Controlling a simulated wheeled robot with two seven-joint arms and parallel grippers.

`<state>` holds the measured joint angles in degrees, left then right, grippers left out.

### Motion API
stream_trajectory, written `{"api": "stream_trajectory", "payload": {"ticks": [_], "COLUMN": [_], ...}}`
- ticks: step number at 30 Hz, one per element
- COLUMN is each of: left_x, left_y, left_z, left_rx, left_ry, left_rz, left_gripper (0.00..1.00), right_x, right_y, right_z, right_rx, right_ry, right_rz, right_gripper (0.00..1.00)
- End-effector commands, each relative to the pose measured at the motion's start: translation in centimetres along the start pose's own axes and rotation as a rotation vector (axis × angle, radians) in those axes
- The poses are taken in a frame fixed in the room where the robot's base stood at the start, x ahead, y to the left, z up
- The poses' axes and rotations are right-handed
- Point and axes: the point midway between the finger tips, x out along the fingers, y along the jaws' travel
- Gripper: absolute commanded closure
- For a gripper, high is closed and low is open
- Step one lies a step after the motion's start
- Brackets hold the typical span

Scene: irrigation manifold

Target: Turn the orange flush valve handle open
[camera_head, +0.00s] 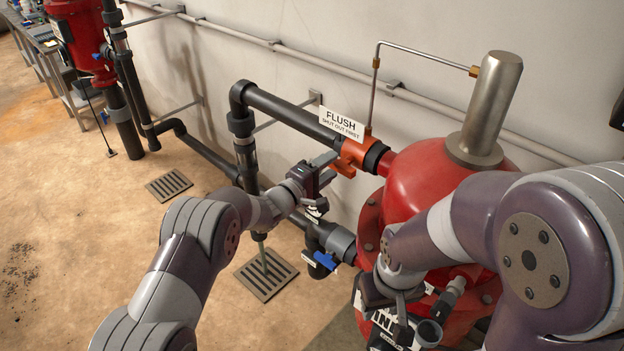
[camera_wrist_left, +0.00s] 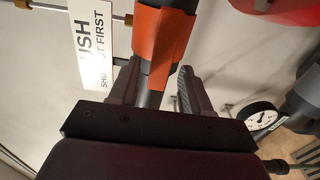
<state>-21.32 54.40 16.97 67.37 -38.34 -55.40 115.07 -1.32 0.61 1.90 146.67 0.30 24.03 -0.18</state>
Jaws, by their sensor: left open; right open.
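The orange flush valve (camera_head: 354,152) sits on a dark pipe beside the red tank, under a white FLUSH sign (camera_head: 341,124). My left gripper (camera_head: 328,170) is at the valve, with its jaws open. In the left wrist view an orange part of the valve (camera_wrist_left: 158,48) lies between the two open fingers (camera_wrist_left: 156,88), with a gap beside the right finger. Whether either finger touches it I cannot tell. My gripper partly hides the handle in the head view. My right gripper (camera_head: 402,318) is open, low in front of the tank.
The red tank (camera_head: 425,185) with a metal cylinder on top stands at right. A lower pipe has a blue-handled valve (camera_head: 325,260). A pressure gauge (camera_wrist_left: 262,116) shows in the left wrist view. Floor grates (camera_head: 266,273) lie below; open floor is at left.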

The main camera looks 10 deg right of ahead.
Motion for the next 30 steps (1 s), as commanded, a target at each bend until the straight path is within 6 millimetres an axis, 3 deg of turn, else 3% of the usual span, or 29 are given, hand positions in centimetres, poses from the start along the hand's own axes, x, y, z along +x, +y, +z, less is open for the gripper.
{"api": "stream_trajectory", "payload": {"ticks": [6,12,17,30], "left_x": [-5.6,-9.4,-10.4,-10.3], "left_y": [-0.3,-0.2,-0.1,-0.2], "left_z": [-0.1,-0.1,-0.1,-0.1], "left_rx": [-0.001,-0.001,-0.001,0.040], "left_ry": [0.003,0.001,0.001,0.002], "left_rz": [-0.001,0.000,0.000,-0.004], "left_gripper": [0.52,0.52,0.52,0.52], "right_x": [1.8,2.5,2.5,2.5], "right_y": [0.0,0.0,0.0,0.0], "right_z": [0.2,0.3,0.3,0.3], "right_rx": [0.000,0.000,0.000,0.000], "right_ry": [0.000,0.000,0.000,0.000], "right_rz": [0.000,0.000,0.000,0.000], "right_gripper": [0.57,0.57,0.57,0.57]}}
